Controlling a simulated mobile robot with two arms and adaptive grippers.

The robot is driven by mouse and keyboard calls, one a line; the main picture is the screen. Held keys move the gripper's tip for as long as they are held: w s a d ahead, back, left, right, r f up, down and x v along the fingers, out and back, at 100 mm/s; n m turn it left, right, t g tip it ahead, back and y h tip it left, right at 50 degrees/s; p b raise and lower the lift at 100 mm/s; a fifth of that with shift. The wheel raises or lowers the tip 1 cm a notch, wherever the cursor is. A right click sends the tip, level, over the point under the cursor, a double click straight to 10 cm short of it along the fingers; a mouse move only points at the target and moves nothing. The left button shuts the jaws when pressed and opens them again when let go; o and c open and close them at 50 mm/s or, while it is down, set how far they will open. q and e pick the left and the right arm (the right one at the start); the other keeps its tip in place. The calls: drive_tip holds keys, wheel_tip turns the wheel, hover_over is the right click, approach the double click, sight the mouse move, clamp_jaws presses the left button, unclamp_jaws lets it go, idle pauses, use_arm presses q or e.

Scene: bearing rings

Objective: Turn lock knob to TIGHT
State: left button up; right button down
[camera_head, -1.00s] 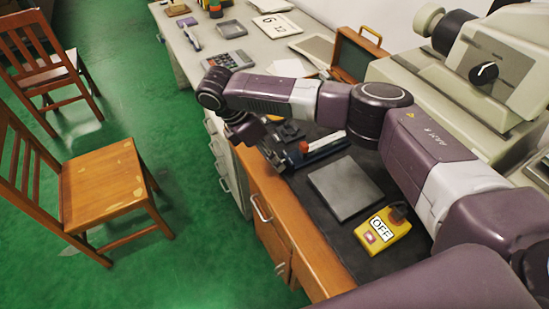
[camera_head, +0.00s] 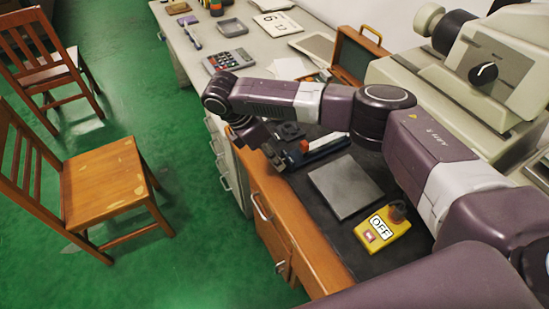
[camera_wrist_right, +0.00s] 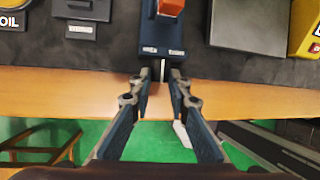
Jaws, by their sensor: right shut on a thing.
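A narrow dark blue fixture (camera_head: 322,149) with an orange-red block on top lies near the bench's front edge. In the right wrist view, the fixture's end (camera_wrist_right: 165,38) carries two small pale labels, too small to read. A thin upright piece, apparently the lock knob (camera_wrist_right: 162,71), stands at that end. My right gripper (camera_wrist_right: 161,76) is shut on it, one finger on each side. In the head view my right gripper (camera_head: 266,147) is partly hidden by my wrist, and the knob cannot be made out. My left gripper is not in view.
A grey plate (camera_head: 345,187) and a yellow OFF switch box (camera_head: 382,231) lie on the black mat beside the fixture. A calculator (camera_head: 229,60) and an open wooden case (camera_head: 357,57) are farther back. A large machine (camera_head: 500,72) stands at the right.

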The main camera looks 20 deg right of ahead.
drive_tip(key=shift+s+r+m+t+y+p, duration=0.2)
drive_tip(key=shift+t+p, duration=0.6)
drive_tip(key=shift+p, duration=0.9)
drive_tip(key=shift+s+r+m+t+y+p, duration=0.1)
drive_tip(key=shift+s+m+t+y+p, duration=0.15)
drive_tip(key=shift+t+p, duration=1)
drive_tip(key=t+p, duration=0.1)
drive_tip(key=p, duration=0.1)
drive_tip(key=shift+s+d+f+p, duration=0.1)
drive_tip(key=shift+s+f+p, duration=0.1)
drive_tip(key=shift+p, duration=0.15)
drive_tip(key=shift+f+m+t+y+p, duration=0.15)
drive_tip(key=shift+m+t+y+p, duration=0.1)
drive_tip(key=shift+t+p, duration=0.25)
drive_tip(key=c, duration=1.8)
unclamp_jaws()
drive_tip(key=v, duration=1.2)
drive_tip(key=shift+s+f, duration=0.15)
drive_tip(key=shift+s, duration=0.05)
